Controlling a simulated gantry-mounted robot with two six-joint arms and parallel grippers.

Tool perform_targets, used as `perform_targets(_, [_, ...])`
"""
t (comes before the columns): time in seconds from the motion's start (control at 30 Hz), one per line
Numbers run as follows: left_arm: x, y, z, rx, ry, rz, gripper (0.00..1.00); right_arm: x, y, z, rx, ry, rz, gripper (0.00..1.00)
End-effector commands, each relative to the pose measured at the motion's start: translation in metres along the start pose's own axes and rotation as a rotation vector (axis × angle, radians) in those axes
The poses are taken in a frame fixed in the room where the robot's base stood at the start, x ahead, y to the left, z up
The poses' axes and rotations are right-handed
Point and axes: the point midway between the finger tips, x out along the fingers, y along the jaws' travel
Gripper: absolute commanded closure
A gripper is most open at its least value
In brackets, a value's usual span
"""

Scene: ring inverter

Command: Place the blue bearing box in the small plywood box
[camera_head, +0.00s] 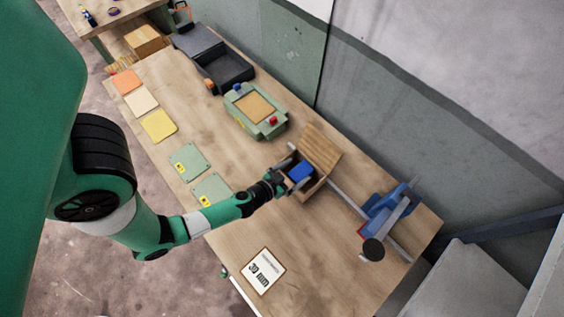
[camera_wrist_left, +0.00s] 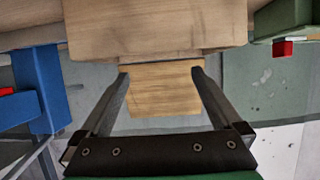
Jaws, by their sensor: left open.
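The small plywood box (camera_head: 323,182) stands on the workbench with its wooden lid (camera_head: 320,149) tilted up at the back. The blue bearing box (camera_head: 301,170) shows within the plywood box's opening; whether it rests on the floor inside is not clear. My left gripper (camera_head: 289,177) is at the front side of the plywood box, close to the blue box, with its jaws apart. In the left wrist view, the two fingers (camera_wrist_left: 161,78) are spread and the raised lid (camera_wrist_left: 165,92) shows between them. The blue bearing box cannot be made out there. My right gripper is not in view.
A green machine with a red button (camera_head: 255,110) stands left of the plywood box. A blue tool on a rail (camera_head: 385,212) stands to the right. A "30 mm" card (camera_head: 263,271) lies near the front edge. Green plates (camera_head: 190,161) lie to the left.

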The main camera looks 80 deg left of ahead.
Motion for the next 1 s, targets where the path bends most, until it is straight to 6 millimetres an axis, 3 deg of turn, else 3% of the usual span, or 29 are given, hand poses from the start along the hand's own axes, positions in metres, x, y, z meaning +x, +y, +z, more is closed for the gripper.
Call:
perform_targets(0.03, [-0.017,0.001,-0.001,0.004,-0.003,0.004,0.0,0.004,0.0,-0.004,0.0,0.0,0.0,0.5])
perform_targets(0.2, [-0.059,0.001,0.0,0.005,-0.002,0.007,0.0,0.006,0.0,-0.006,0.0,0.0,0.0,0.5])
perform_targets(0.4, [-0.082,0.001,0.0,0.002,0.0,0.004,0.0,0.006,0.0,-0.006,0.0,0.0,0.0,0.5])
perform_targets(0.87, [-0.085,0.001,-0.001,-0.001,0.004,0.001,0.0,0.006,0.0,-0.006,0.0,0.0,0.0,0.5])
perform_targets(0.93, [-0.081,0.006,-0.01,-0.008,0.027,0.016,0.0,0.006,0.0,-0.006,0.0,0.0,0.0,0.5])
perform_targets(1.0, [-0.072,0.023,-0.035,-0.027,0.091,0.058,0.0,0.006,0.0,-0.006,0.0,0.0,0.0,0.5])
